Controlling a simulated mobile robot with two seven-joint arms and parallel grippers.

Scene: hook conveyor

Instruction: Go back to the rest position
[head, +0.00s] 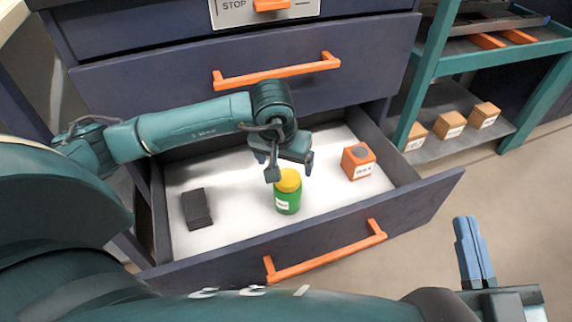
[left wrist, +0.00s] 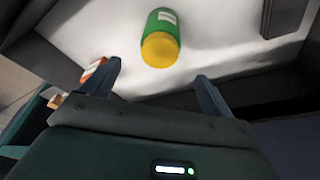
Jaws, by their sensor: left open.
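My left gripper (head: 291,169) is over the open lower drawer (head: 225,225), with its fingers apart and nothing between them. A green jar with a yellow lid (head: 287,196) stands in the drawer just below the fingertips. In the left wrist view the jar (left wrist: 161,38) lies beyond the open fingers (left wrist: 160,75), apart from them. My right gripper (head: 474,252) is at the lower right, outside the drawer, its two blue fingers side by side with nothing seen between them.
The drawer also holds an orange labelled box (head: 358,161) at right and a dark stack (head: 196,208) at left. The drawer front has an orange handle (head: 325,252); a closed drawer (head: 160,90) is above. A green shelf rack (head: 440,70) with small boxes stands right. Floor beside it is clear.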

